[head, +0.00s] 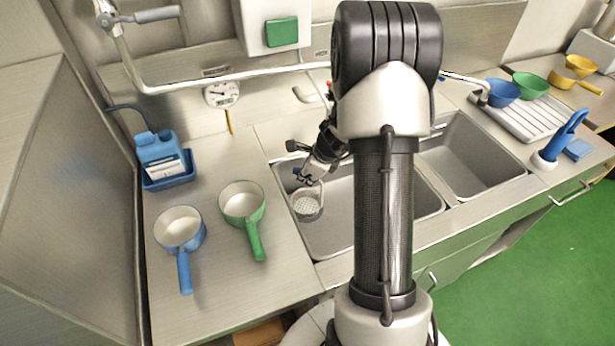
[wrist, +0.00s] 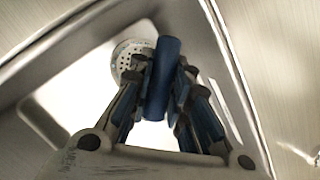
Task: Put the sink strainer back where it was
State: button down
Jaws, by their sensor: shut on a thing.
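The sink strainer (head: 306,206) is a pale perforated basket in the left basin (head: 345,215), near its left side. My gripper (head: 308,180) is right above it, inside the basin's outline. In the wrist view my gripper (wrist: 160,78) is shut on a blue bar (wrist: 163,65), which looks like the strainer's handle. Part of the strainer's perforated metal (wrist: 129,58) shows beyond the left finger. I cannot tell whether the strainer touches the basin floor. The drain is not visible.
A green-handled pot (head: 243,203) and a blue-handled pot (head: 180,232) stand on the counter left of the basin. A blue jug (head: 160,153) stands in a blue tray behind them. The right basin (head: 470,160) looks empty. A blue brush (head: 560,140) stands at far right.

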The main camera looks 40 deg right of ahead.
jog(key=shift+f, duration=0.1)
jog(key=c, duration=1.5)
grip_release()
